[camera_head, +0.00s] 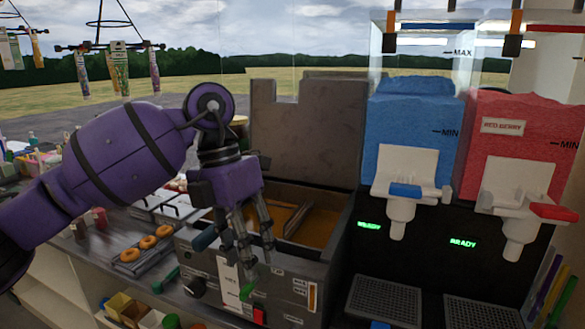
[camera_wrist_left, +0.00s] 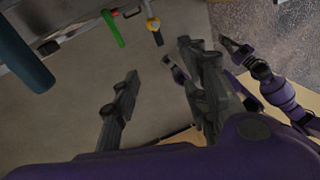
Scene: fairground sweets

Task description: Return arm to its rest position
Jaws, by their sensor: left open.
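My purple left arm comes in from the left in the head view. Its left gripper (camera_head: 256,254) points down in front of the fryer's front panel, with its fingers apart and nothing between them. In the left wrist view the left gripper (camera_wrist_left: 158,60) also shows open and empty, with bare floor beyond it. Another purple arm of mine shows at the right of the left wrist view; its dark end, my right gripper (camera_wrist_left: 236,46), is too small to read.
The fryer (camera_head: 305,130), with its lid raised, stands close behind the left gripper. Doughnuts (camera_head: 147,243) lie on a tray to the left. Blue (camera_head: 415,125) and red (camera_head: 505,140) slush tanks stand at the right. A hanging rack (camera_head: 110,46) is at upper left.

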